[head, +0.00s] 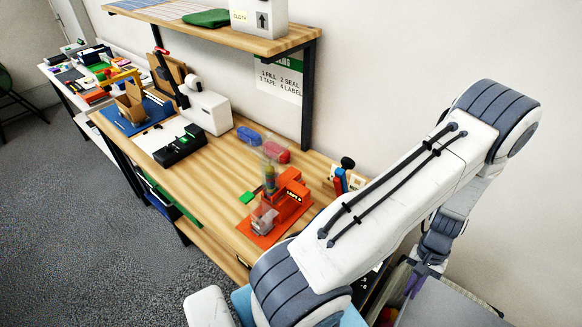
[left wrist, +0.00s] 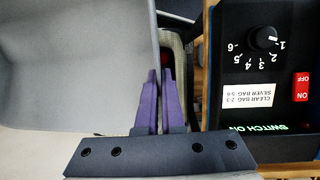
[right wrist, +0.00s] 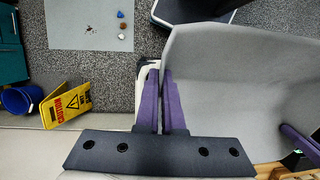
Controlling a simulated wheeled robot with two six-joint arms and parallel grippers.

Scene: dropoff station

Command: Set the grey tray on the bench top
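The grey tray (right wrist: 240,90) fills the right of the right wrist view, and it shows at the left of the left wrist view (left wrist: 75,65). Part of it appears at the lower right of the head view (head: 450,308). My left gripper (left wrist: 159,75) is shut on one wall of the tray; its purple fingers also show in the head view (head: 415,282). My right gripper (right wrist: 164,72) is shut on another wall; it does not show in the head view. The wooden bench top (head: 215,180) is left of my left arm, which hides its near right end.
An orange press (head: 285,205), a black device (head: 180,147) and blue and red pouches stand on the bench. A black control box (left wrist: 262,70) is close beside my left gripper. A yellow caution sign (right wrist: 66,103) and blue bucket (right wrist: 22,100) are on the floor.

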